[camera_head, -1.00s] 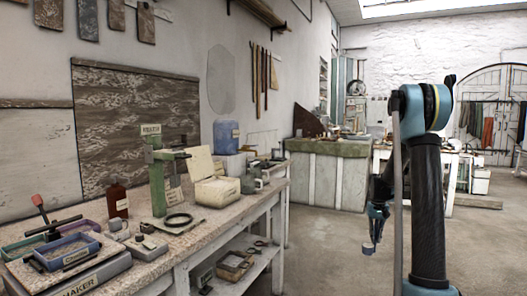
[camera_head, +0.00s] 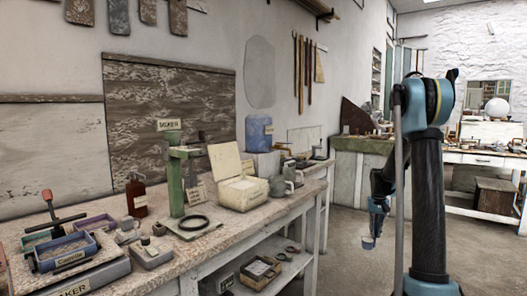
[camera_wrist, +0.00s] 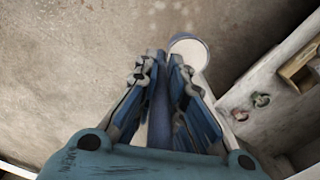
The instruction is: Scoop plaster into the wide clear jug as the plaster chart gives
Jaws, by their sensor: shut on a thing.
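My gripper (camera_head: 378,205) hangs low over the open floor, right of the bench, and is shut on a blue-handled scoop (camera_head: 368,242). In the wrist view the scoop's blue handle (camera_wrist: 160,115) lies between the two fingers. Its round pale cup with a blue rim (camera_wrist: 190,48) sticks out past the fingertips; I cannot tell whether it holds anything. A cream box with a raised lid (camera_head: 241,192) stands on the bench, possibly the plaster container. Grey-green jugs (camera_head: 279,187) stand beside it. I cannot make out a wide clear jug or a readable plaster chart.
The long bench (camera_head: 222,234) holds a green stand (camera_head: 176,186), a black ring (camera_head: 194,222), a brown bottle (camera_head: 137,198), a blue container (camera_head: 259,133) and trays (camera_head: 66,250). Its lower shelf holds a box (camera_head: 261,271). The floor (camera_head: 345,270) right of the bench is clear.

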